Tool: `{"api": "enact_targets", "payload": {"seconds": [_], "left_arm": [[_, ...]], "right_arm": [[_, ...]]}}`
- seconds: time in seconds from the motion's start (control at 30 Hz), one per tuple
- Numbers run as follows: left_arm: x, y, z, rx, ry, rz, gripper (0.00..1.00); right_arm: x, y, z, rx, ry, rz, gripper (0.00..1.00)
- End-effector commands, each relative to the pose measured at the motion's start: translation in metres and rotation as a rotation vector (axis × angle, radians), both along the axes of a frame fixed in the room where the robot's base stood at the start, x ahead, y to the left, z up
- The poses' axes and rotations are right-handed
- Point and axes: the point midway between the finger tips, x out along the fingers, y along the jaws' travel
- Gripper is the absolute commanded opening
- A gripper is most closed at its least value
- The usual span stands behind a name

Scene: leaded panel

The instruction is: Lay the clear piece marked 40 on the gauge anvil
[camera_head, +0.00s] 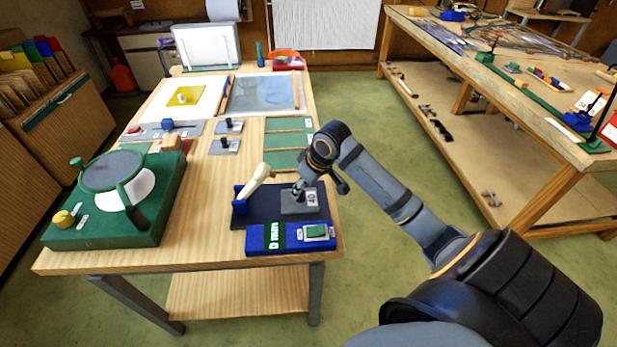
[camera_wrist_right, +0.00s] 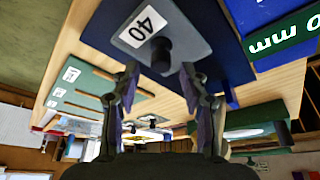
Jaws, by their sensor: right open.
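The piece marked 40 (camera_head: 290,209) is a grey plate with a white label and a black knob. It lies on the dark blue plate of the gauge (camera_head: 263,245), whose blue front has a green "0 mm" display. A pale lever (camera_head: 257,180) stands tilted at the gauge's left. My right gripper (camera_head: 299,188) is over the piece. In the right wrist view, the open fingers (camera_wrist_right: 160,88) are at either side of the knob, with a gap visible; the piece (camera_wrist_right: 188,33) shows its label 40. The anvil itself is not distinguishable beneath the piece. My left gripper is out of view.
A green machine with a round top (camera_head: 168,215) stands at the table's left. Two grey plates with black knobs (camera_head: 219,147) lie behind the gauge, beside a slotted green board (camera_head: 283,157). A yellow piece (camera_head: 190,100) lies on a white sheet. Bare wood shows left of the gauge.

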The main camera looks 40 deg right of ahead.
Motion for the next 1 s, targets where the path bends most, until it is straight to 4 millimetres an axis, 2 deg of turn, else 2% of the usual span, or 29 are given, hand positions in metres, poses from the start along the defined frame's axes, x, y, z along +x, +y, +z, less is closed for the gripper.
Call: {"api": "enact_targets", "payload": {"seconds": [0.1, 0.2, 0.4, 0.57, 1.0], "left_arm": [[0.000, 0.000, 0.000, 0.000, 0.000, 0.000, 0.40], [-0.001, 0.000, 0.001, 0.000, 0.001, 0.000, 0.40], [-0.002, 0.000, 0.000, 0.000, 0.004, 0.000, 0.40], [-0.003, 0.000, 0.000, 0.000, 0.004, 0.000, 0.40], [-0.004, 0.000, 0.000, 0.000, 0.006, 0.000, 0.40]], "right_arm": [[-0.012, -0.006, 0.031, -0.012, -0.002, 0.001, 0.44], [-0.020, -0.007, 0.051, -0.010, -0.001, 0.001, 0.44], [-0.029, -0.009, 0.073, -0.005, -0.001, 0.000, 0.44], [-0.032, -0.008, 0.079, -0.001, 0.001, -0.001, 0.44], [-0.032, -0.008, 0.079, 0.000, 0.000, -0.001, 0.44]]}}
